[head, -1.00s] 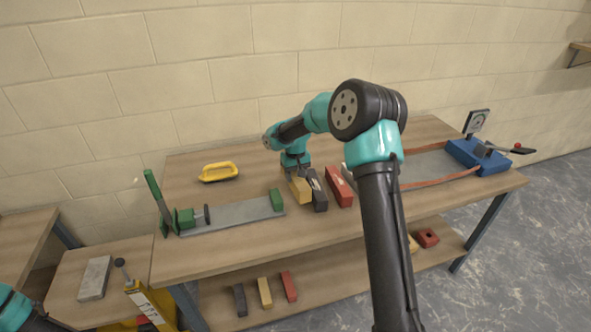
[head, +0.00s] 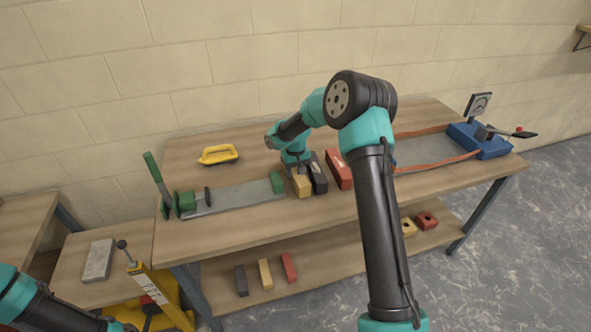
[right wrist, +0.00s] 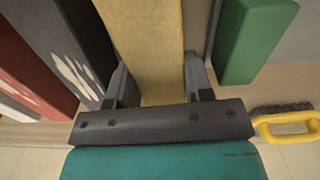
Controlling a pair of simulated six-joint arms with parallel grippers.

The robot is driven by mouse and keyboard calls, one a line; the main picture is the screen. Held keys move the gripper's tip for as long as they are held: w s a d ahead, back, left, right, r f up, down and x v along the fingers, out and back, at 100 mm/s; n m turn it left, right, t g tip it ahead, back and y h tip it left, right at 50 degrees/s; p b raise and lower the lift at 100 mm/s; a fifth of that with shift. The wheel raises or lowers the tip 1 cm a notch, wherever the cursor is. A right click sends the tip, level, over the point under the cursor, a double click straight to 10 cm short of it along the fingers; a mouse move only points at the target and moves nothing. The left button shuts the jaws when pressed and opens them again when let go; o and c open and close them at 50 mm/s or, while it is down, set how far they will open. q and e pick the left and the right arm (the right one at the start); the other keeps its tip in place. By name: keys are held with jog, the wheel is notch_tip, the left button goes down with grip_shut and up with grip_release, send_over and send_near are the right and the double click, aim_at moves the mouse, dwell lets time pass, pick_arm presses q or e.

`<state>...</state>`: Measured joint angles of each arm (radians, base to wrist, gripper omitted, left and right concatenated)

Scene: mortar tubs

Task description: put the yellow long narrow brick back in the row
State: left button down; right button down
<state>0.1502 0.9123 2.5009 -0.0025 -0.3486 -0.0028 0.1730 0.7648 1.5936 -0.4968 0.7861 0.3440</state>
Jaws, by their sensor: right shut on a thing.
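The yellow long narrow brick (head: 301,187) is at the left end of the row on the bench, its near end sticking out slightly past the dark grey brick (head: 318,175). A red brick (head: 338,169) lies to the right of the grey one. My right gripper (head: 299,166) is shut on the yellow brick from above. In the right wrist view the yellow brick (right wrist: 148,45) runs between the two fingers, with the grey brick (right wrist: 62,45) close on one side. Whether its underside touches the bench is hidden. My left arm shows at lower left; its fingers are out of view.
A green block (head: 278,183) of the clamp stands just left of the yellow brick. A yellow-handled brush (head: 218,154) lies farther back. A blue device (head: 478,140) is at the right. Smaller bricks lie on the lower shelf (head: 325,272).

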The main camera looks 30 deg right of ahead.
jog(key=shift+f, duration=0.45)
dwell(0.6)
jog(key=shift+c, duration=2.3)
grip_release()
jog(key=shift+f, duration=0.1)
notch_tip(320, 180, up, 18)
jog(key=shift+f, duration=0.2)
